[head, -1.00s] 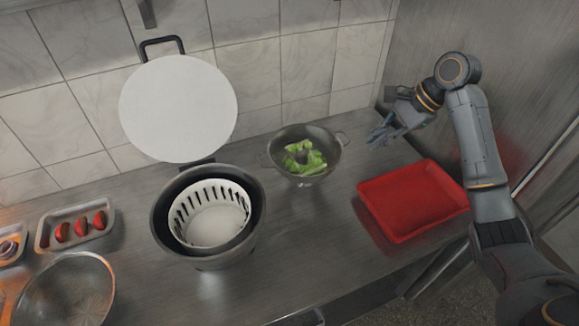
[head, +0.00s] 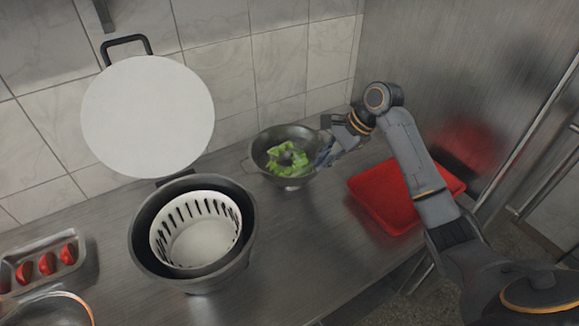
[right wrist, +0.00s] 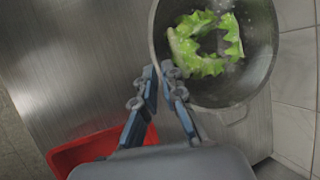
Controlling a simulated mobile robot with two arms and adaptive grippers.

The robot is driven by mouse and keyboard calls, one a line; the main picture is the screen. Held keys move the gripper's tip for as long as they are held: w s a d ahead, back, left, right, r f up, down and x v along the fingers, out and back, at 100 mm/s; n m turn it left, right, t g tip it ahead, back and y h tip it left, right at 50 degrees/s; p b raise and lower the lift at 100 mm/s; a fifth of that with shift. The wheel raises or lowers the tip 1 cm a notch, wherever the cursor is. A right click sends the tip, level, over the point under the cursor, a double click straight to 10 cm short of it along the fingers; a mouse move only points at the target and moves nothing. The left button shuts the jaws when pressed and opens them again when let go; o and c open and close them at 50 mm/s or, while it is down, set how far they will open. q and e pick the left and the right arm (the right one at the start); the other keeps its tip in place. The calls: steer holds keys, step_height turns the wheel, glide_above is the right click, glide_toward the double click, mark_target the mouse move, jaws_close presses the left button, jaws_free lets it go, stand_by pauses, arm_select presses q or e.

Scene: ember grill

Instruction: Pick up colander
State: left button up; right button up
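The colander is a grey metal bowl (head: 262,150) with side handles, standing on the counter near the wall, with green lettuce leaves (head: 288,160) inside. In the right wrist view the colander (right wrist: 258,75) fills the upper right, and one handle shows below its rim. My right gripper (head: 322,156) is at the colander's right rim. In the right wrist view my right gripper (right wrist: 158,70) has its fingertips close together with a narrow gap between them, at the rim's near-left edge. Whether they touch the rim is unclear. My left gripper is not in view.
A red tray (head: 372,212) lies right of the colander, under my right arm. A dark pot with a white slotted basket (head: 200,232) stands to the left, its round lid (head: 148,117) raised behind. A tray of red pieces (head: 72,272) is far left.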

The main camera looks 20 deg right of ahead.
mark_target(308, 174)
steer(key=p+x, duration=0.1)
steer(key=x, duration=0.4)
steer(key=shift+a+f+p, duration=0.3)
steer(key=shift+f+p, duration=0.05)
steer(key=shift+p, duration=0.05)
steer(key=shift+w+a+f, duration=0.25)
steer(key=shift+f, duration=0.2)
jaws_close()
steer(key=shift+r, duration=0.15)
